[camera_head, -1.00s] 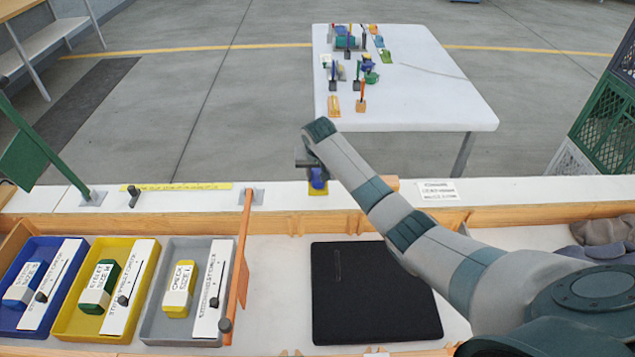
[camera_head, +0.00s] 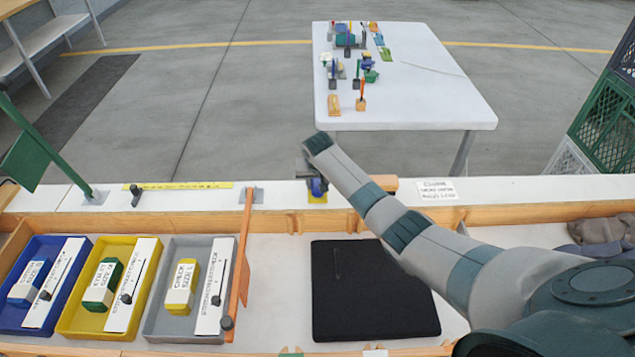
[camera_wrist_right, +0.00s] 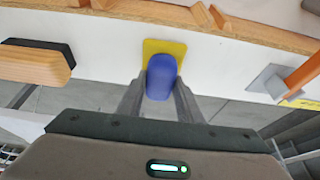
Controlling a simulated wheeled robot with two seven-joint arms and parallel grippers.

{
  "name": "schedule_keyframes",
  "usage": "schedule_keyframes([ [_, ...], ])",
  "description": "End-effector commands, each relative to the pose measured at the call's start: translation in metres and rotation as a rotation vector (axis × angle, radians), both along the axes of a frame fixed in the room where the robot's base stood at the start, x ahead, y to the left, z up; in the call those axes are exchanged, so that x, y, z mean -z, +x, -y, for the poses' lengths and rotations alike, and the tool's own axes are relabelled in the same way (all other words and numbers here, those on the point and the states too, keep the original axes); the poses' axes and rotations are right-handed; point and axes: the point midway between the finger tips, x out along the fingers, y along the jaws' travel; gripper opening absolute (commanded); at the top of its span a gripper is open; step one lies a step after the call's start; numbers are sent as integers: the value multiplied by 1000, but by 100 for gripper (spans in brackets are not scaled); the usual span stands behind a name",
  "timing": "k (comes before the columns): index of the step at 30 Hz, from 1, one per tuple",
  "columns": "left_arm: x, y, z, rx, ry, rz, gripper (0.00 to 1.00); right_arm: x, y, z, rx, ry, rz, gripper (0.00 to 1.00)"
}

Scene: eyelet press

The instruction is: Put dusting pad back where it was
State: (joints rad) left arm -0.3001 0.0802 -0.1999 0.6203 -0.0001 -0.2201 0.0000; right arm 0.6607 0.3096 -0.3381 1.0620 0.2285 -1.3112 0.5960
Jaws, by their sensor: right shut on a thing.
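The dusting pad appears to be the blue, rounded piece (camera_head: 318,187) at the white ledge. It also shows in the right wrist view (camera_wrist_right: 162,76), between the fingers. My right gripper (camera_head: 312,180) is shut on it, pointing down at the ledge. A yellow square patch (camera_head: 317,198) lies right under the blue piece; its larger bare part shows in the wrist view (camera_wrist_right: 165,47). I cannot tell whether the piece touches it. My left gripper is not in view.
A wooden-handled block with a black base (camera_wrist_right: 35,60) stands close beside on the ledge (camera_head: 270,196). An orange bar (camera_head: 240,250) rises on the other side. Blue (camera_head: 15,317), yellow (camera_head: 68,320) and grey (camera_head: 155,325) trays and a black mat (camera_head: 370,290) lie in front.

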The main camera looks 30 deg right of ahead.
Motion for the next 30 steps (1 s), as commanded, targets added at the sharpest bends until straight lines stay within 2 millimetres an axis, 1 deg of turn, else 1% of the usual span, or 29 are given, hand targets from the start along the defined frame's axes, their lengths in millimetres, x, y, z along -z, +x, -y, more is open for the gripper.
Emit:
schedule_keyframes([
  [7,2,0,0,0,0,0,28,3,0,0,0,0,0,12],
  [8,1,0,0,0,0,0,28,3,0,0,0,0,0,37],
  [9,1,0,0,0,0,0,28,2,0,0,0,0,0,47],
  [10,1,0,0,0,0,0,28,2,0,0,0,0,0,51],
  [23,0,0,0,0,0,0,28,-1,0,0,0,0,-1,51],
  [26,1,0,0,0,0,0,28,-5,-2,-1,0,0,0,51],
  [30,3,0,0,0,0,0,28,-15,-5,-3,0,0,1,51],
])
